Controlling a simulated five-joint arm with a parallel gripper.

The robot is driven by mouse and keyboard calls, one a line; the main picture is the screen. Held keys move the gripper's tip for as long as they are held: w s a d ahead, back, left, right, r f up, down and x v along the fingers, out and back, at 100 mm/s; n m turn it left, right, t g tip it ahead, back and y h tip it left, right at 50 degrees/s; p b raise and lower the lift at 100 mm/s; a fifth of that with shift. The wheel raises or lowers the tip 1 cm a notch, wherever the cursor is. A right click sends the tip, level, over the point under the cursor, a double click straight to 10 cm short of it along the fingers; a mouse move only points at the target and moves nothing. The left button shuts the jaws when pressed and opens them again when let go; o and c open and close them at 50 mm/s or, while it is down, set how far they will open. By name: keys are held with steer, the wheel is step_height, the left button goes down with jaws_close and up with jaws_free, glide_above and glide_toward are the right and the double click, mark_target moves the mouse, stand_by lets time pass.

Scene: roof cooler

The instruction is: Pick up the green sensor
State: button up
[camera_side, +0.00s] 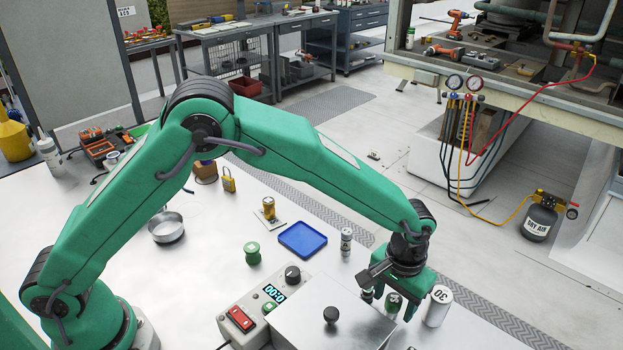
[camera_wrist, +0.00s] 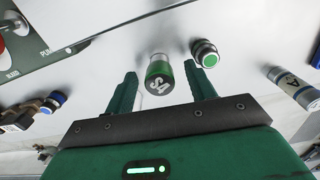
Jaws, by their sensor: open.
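A dark cylinder with a green top (camera_wrist: 205,53) stands close beside the right finger. A white can (camera_side: 438,306) stands right of my gripper. A metal box with a black knob (camera_side: 331,315) is left of it. A blue tray (camera_side: 302,239) and a green spool (camera_side: 252,252) are farther left.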

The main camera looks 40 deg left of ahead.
mark_target(395, 299)
steer(key=shift+f, duration=0.8)
steer(key=c, duration=1.1)
steer(key=shift+r, duration=5.05)
